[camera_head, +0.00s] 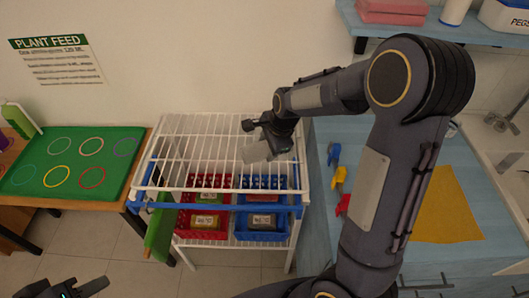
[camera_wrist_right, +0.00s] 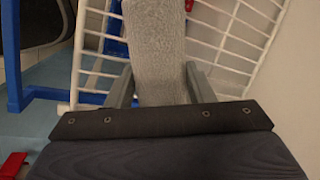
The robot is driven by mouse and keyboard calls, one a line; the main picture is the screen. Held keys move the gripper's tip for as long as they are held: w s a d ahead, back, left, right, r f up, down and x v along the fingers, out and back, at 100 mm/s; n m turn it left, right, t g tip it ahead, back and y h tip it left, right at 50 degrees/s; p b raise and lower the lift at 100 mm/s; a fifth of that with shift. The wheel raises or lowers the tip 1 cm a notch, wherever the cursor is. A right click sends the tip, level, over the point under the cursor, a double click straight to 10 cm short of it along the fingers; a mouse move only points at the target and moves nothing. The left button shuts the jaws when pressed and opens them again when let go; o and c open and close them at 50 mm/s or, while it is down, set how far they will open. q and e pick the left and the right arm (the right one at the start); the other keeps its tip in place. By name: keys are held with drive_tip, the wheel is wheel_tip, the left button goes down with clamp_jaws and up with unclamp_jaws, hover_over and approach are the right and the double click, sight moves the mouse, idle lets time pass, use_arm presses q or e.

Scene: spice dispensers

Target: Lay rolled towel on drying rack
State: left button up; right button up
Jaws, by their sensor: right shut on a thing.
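The rolled towel (camera_head: 256,151) is light grey and short in the head view. My right gripper (camera_head: 272,141) is shut on it and holds it over the right part of the white wire drying rack (camera_head: 178,150). In the right wrist view the towel (camera_wrist_right: 157,55) sits between the two fingers of my right gripper (camera_wrist_right: 158,88), with the rack's wires (camera_wrist_right: 235,40) behind it. I cannot tell whether the towel touches the wires. My left gripper (camera_head: 75,290) is at the bottom left edge of the head view, partly cut off, away from the rack.
Red (camera_head: 205,230) and blue (camera_head: 262,236) crates stand under the rack's top. A green board with rings (camera_head: 75,165) lies on the left table. Blue, yellow and red clips (camera_head: 340,175) and a yellow cloth (camera_head: 450,215) lie on the right counter. A shelf (camera_head: 425,28) hangs above it.

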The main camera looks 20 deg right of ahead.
sight(265, 155)
drive_tip(key=shift+w+a+f, duration=0.3)
drive_tip(key=shift+w+f, duration=0.05)
drive_tip(key=shift+f, duration=1.75)
drive_tip(key=shift+f, duration=0.15)
drive_tip(key=o, duration=1.1)
drive_tip(key=shift+c, duration=0.2)
